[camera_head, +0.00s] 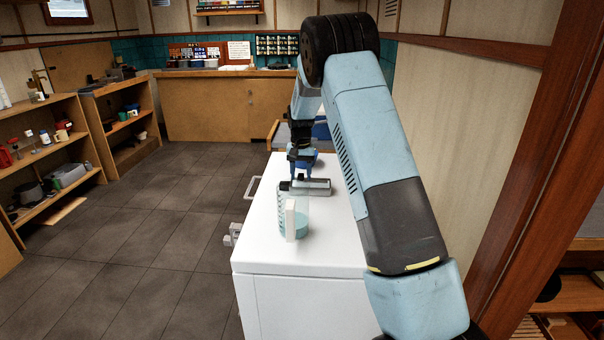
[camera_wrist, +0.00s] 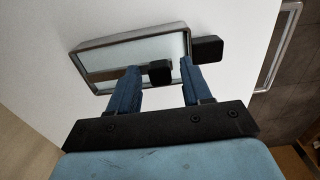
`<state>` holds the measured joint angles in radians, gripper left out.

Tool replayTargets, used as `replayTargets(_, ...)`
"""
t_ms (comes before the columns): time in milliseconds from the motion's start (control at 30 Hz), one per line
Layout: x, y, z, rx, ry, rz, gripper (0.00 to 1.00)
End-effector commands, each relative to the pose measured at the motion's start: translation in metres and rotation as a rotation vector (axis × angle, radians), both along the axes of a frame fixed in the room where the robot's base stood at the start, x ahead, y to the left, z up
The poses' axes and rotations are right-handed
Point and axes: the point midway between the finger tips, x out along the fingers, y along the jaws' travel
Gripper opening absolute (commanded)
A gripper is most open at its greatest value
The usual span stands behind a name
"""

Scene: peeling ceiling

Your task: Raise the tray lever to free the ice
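The metal tray (camera_wrist: 128,42) lies flat on a white cabinet top. It has a raised rim and a pale, icy-looking inside, and it also shows in the head view (camera_head: 318,187). A dark bar runs lengthwise inside it towards a black block (camera_wrist: 160,72), which looks like the lever's grip. A second black block (camera_wrist: 207,48) sits at the tray's right end. In the head view my gripper (camera_head: 303,163) is just behind the tray.
A clear jug (camera_head: 296,222) with bluish contents and a white handle stands on the white cabinet (camera_head: 265,248), in front of the tray. A metal rail (camera_head: 252,188) sticks out at the cabinet's left edge. A wall is close on the right; the floor at left is free.

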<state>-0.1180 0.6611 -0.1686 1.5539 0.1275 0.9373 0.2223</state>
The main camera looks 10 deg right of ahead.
Motion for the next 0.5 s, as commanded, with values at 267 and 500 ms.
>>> replayTargets(267, 0.0, 0.0001, 0.0004, 0.0, 0.0, 0.0, 0.21)
replayTargets(500, 0.0, 0.0001, 0.0004, 0.0, 0.0, 0.0, 0.0)
